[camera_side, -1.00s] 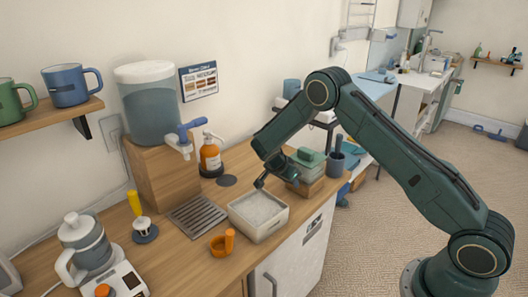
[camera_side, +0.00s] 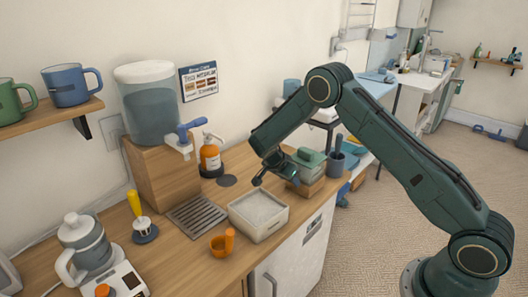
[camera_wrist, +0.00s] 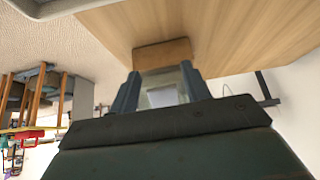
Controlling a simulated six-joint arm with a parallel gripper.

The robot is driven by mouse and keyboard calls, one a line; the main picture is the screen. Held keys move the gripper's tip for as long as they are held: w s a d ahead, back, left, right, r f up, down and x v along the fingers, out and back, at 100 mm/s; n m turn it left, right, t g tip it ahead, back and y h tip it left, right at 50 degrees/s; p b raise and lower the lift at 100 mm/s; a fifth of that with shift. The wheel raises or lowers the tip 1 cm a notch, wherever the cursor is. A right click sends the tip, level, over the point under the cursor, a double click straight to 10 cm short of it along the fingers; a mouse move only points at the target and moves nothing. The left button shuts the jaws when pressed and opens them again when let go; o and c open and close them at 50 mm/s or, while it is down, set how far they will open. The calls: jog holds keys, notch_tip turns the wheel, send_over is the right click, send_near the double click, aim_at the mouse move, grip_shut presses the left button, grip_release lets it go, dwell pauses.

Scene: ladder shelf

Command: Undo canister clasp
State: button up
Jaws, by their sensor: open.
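The clear canister with a green lid (camera_side: 309,157) stands upright on a small wooden block (camera_side: 306,187) toward the back of the counter. My gripper (camera_side: 275,179) is open just to the left of it, fingers pointing down and apart. In the wrist view my two grey-blue fingers (camera_wrist: 160,72) are spread, and a pale see-through body, probably the canister (camera_wrist: 160,92), shows between them with the wooden block (camera_wrist: 165,52) beyond. I cannot tell whether a finger touches it. The clasp cannot be made out in either view.
A white tray (camera_side: 257,230) with pale contents sits in front of my gripper. An orange pump bottle (camera_side: 210,160) stands behind left, and a dark cup (camera_side: 336,166) stands right of the canister. An orange cup (camera_side: 222,246) is near the front edge. The wooden counter (camera_side: 180,252) has bare room there.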

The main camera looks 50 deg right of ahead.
jog(key=shift+v, duration=2.7)
jog(key=c, duration=0.9)
jog(key=shift+d, duration=0.2)
grip_shut()
jog(key=d+r+y, duration=0.6)
jog(key=r, duration=0.2)
jog(key=shift+d+y, duration=0.25)
jog(key=shift+y, duration=0.15)
jog(key=shift+f, duration=3.45)
